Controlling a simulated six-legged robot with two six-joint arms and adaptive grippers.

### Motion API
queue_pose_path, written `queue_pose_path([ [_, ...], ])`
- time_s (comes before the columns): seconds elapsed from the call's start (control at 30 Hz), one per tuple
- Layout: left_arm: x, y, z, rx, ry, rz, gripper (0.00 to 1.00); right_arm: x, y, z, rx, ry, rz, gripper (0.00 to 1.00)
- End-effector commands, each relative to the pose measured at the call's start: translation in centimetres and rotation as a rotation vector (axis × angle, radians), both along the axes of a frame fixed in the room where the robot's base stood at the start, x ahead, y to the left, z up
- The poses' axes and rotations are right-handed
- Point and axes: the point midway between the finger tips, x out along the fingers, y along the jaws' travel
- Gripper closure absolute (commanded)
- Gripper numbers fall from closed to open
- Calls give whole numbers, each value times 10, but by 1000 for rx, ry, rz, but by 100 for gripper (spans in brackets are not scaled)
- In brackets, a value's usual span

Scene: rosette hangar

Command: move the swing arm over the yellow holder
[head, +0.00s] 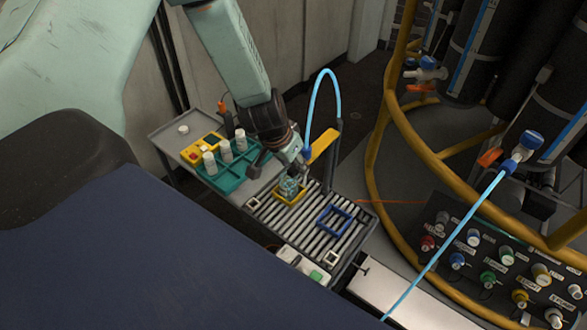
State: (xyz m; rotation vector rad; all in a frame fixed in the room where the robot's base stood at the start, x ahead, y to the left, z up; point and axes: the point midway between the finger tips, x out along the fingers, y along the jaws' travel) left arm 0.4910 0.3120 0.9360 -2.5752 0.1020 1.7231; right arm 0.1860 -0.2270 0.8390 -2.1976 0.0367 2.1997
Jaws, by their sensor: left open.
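The swing arm (323,146) is a yellow bar on a dark upright post, its free end toward the left. A blue fitting with a light blue hose sits by that end. The yellow holder (279,199) is a square frame on the roller bed, with a clear jar (289,186) in it. The bar's free end shows up and to the right of the holder. My left gripper (297,169) comes down from the upper left, open, close to the blue fitting and above the jar. Whether it touches either is unclear. My right gripper is out of view.
A blue square frame (321,218) lies on the rollers (299,229) to the right. A teal rack (232,182) with white bottles and a yellow control box (191,154) stand left. Yellow railing (370,190) and a knob panel (487,262) are at right.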

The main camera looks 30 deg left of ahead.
Motion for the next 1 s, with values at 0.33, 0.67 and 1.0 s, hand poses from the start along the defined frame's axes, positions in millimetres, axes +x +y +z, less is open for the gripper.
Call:
queue_pose_path([
  [0.33,2,0,-5,0,0,-1,57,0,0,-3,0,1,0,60],
  [0.67,2,0,-4,0,0,-1,79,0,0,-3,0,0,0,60],
  [1.0,2,0,-4,2,0,-1,100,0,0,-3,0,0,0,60],
])
